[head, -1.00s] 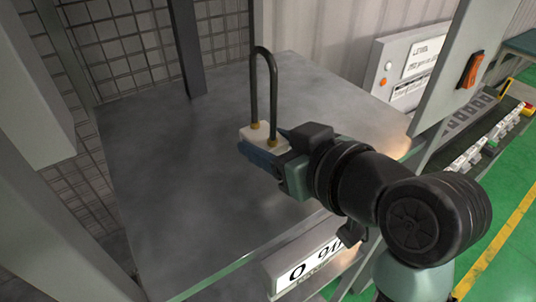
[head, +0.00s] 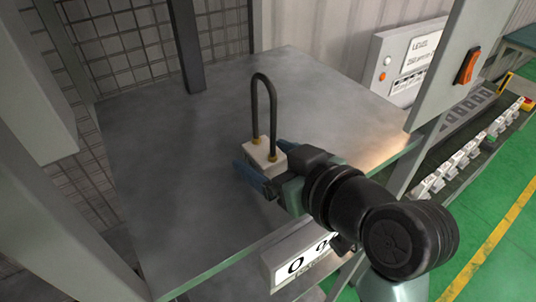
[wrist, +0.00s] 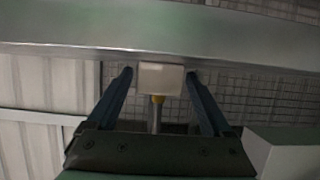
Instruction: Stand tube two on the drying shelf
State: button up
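The tube is a dark U-shaped rod (head: 263,100) with brass ends set in a pale block (head: 262,153). It is upright, loop up, over the grey drying shelf (head: 180,180); its block looks to be at the shelf surface, though the contact is partly hidden. My gripper (head: 262,165) reaches in from the right with its blue fingers on either side of the block. In the wrist view the block (wrist: 160,78) is between the fingertips, with narrow gaps on both sides, so the fingers look open. I cannot read a number on the tube.
A grey post (head: 186,45) and mesh wall (head: 120,50) stand behind the shelf. A panel with an orange switch (head: 467,66) is at the right. A numbered plate (head: 300,262) is on the front edge. The shelf is clear around the tube.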

jog(key=shift+r, duration=0.3)
jog(key=b+v, duration=0.2)
jog(key=v, duration=1)
jog(key=shift+b, duration=0.4)
jog(key=shift+f, duration=0.15)
